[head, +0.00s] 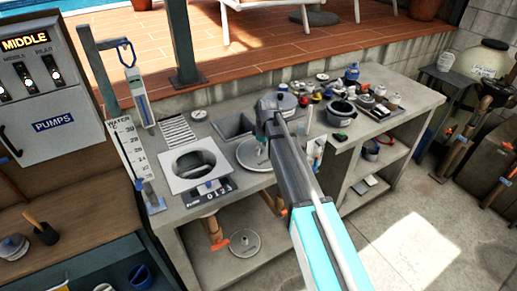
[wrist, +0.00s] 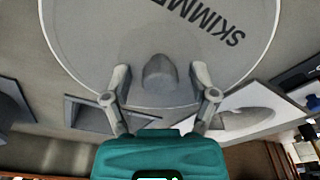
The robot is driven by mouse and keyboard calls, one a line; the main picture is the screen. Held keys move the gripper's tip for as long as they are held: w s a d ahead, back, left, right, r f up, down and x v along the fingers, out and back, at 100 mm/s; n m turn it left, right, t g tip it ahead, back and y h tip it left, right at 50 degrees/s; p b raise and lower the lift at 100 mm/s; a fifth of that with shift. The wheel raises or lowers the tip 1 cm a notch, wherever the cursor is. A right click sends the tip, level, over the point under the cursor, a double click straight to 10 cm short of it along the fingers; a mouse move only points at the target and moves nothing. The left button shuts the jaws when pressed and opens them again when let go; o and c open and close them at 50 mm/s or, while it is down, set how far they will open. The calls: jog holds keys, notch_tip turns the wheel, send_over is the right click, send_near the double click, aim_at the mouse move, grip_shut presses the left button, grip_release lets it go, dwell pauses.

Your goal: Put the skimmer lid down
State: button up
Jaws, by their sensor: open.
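The skimmer lid (head: 247,157) is a round grey disc lying on the bench top, just right of the skimmer opening (head: 193,165). In the wrist view the lid (wrist: 90,40) shows dark "SKIMMER" lettering and a rounded knob (wrist: 159,72). My gripper (wrist: 160,74) is open, with one finger on each side of the knob and a visible gap to it on both sides. In the head view my gripper (head: 262,148) is above the lid, and my arm hides part of the bench behind it.
A square recess (head: 234,125) lies behind the lid. A thermometer board (head: 130,150) stands at the bench's left. Pots and several small items, including a dark pot (head: 341,112), crowd the right. Another disc (head: 244,243) lies on the lower shelf.

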aim_at(265, 154)
jog(key=shift+r, duration=0.1)
notch_tip(265, 154, up, 12)
jog(key=d+p, duration=0.1)
jog(key=p, duration=1.1)
jog(key=shift+s+d, duration=0.2)
jog(key=shift+s, duration=0.05)
dwell(0.7)
jog(key=s+d+m, duration=0.6)
jog(key=s+d, duration=0.4)
jog(key=s, duration=0.2)
jog(key=s+d+m+h, duration=0.1)
jog(key=s+d+m, duration=0.6)
jog(key=s+d, duration=0.3)
jog(key=s, duration=0.3)
jog(key=shift+s+d+m+g, duration=0.15)
jog(key=shift+d+m+g, duration=0.1)
jog(key=shift+m+g, duration=0.05)
